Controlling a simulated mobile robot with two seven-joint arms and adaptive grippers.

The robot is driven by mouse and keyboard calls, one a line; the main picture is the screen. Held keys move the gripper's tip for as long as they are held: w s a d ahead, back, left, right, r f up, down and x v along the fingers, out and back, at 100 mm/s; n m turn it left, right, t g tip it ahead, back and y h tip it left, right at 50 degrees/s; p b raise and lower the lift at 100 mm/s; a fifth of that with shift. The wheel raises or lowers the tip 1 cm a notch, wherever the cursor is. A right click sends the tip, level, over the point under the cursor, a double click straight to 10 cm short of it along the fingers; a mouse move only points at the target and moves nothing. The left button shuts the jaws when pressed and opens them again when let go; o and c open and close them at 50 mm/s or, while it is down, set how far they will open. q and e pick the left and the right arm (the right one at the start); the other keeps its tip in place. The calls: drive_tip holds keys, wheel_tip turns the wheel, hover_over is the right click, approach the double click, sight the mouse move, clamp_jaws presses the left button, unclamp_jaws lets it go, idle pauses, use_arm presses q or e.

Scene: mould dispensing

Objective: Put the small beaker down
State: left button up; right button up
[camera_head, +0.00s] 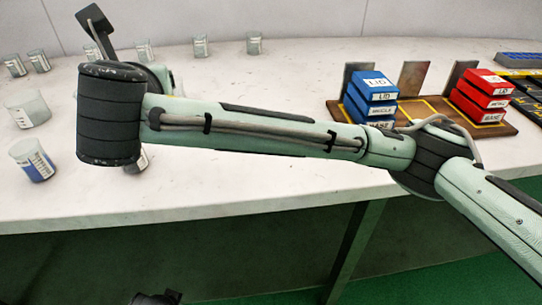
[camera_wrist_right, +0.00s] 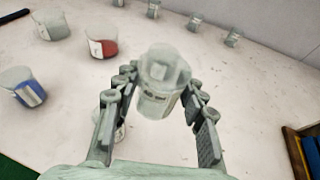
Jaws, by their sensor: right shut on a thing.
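The small beaker (camera_wrist_right: 160,85), clear with a printed label, is between the fingers of my right gripper (camera_wrist_right: 160,90) in the right wrist view. The gripper is shut on it. The white table shows behind the beaker; I cannot tell its height above the table. In the head view my right arm reaches across from the right, and its wrist hides the gripper and the held beaker. A dark part at the bottom edge of the head view may be my left gripper (camera_head: 155,298); its fingers do not show clearly.
A beaker with blue liquid (camera_head: 33,162), an empty beaker (camera_head: 28,110) and several small glasses stand on the white table (camera_head: 240,190). A beaker with red liquid (camera_wrist_right: 103,44) stands nearby. Blue boxes (camera_head: 372,98) and red boxes (camera_head: 484,95) stand at right.

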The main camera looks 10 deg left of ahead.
drive_tip(key=shift+s+d+r, duration=0.1)
drive_tip(key=shift+d, duration=0.25)
drive_tip(key=d+f, duration=0.2)
drive_tip(key=d, duration=0.1)
drive_tip(key=w+d+f, duration=0.1)
drive_tip(key=d+f, duration=0.1)
drive_tip(key=d, duration=0.2)
drive_tip(key=d+f, duration=0.3)
drive_tip(key=d, duration=0.1)
drive_tip(key=shift+w+d, duration=0.15)
drive_tip(key=shift+w, duration=0.15)
drive_tip(key=shift+d, duration=0.15)
wheel_tip(320, 180, down, 3)
drive_tip(key=shift+f, duration=0.15)
drive_tip(key=shift+f+b, duration=0.3)
drive_tip(key=shift+f, duration=0.1)
use_arm(q)
drive_tip(key=shift+w+d+r, duration=0.25)
drive_tip(key=shift+d+r, duration=0.15)
drive_tip(key=shift+r, duration=0.15)
drive_tip(key=shift+w+d+r, duration=0.2)
drive_tip(key=shift+d+r, duration=0.2)
drive_tip(key=shift+r, duration=0.1)
drive_tip(key=shift+f, duration=0.1)
use_arm(e)
drive_tip(key=shift+f, duration=0.1)
